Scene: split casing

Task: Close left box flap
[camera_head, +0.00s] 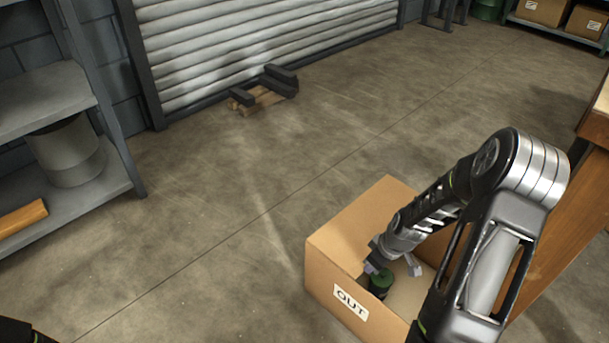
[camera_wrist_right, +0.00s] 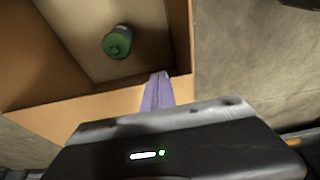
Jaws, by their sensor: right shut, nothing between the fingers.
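The cardboard box (camera_head: 335,278) stands open-topped on the floor at the lower right of the head view, with an OUT label on its front wall. Its wall and inside also show in the right wrist view (camera_wrist_right: 75,112). I cannot make out a separate left flap. A green-topped container (camera_head: 380,284) stands inside the box; the wrist view shows it too (camera_wrist_right: 117,42). My right gripper (camera_head: 413,266) is over the box opening, shut and empty; its fingers (camera_wrist_right: 157,92) show close to the box rim. My left gripper is not in view.
A wooden table or bench (camera_head: 570,225) stands right of the box. A grey shelf (camera_head: 75,185) is at the left, and a roller shutter (camera_head: 250,40) with dark blocks on a pallet (camera_head: 265,92) is behind. The floor left of the box is clear.

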